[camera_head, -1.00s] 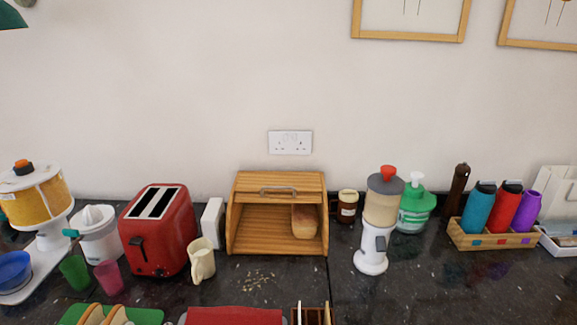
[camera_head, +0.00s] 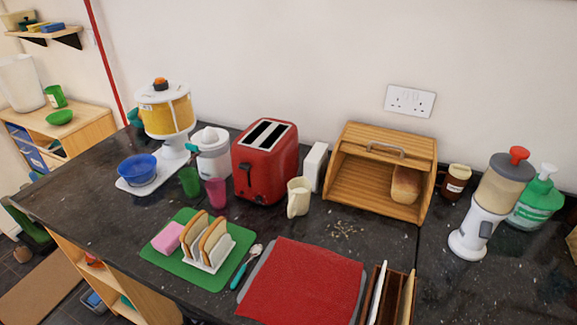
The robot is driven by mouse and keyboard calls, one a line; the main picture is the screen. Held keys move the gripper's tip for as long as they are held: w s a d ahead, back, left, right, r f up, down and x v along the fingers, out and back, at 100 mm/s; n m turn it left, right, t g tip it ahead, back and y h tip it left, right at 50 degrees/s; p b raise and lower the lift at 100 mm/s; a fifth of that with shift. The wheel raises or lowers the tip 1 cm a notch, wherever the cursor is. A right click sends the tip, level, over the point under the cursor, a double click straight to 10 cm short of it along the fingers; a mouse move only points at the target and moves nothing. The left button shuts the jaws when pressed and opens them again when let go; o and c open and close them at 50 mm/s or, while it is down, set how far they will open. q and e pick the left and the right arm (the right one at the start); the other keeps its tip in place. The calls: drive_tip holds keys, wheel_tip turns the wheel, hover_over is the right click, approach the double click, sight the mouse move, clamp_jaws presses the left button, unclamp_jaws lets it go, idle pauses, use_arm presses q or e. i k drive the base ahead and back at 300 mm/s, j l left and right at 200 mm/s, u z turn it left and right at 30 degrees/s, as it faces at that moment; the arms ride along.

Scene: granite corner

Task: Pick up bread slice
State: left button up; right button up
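Several bread slices (camera_head: 212,236) stand upright in a white toast rack (camera_head: 218,264) on a green mat (camera_head: 160,262) at the lower left of the head view. A small loaf of bread (camera_head: 406,185) sits inside the open wooden bread box (camera_head: 357,180) at the back right. Neither of my grippers is in view.
The dark counter left of the mat is clear.

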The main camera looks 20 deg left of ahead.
sight(218, 228)
drive_tip(key=u, duration=1.25)
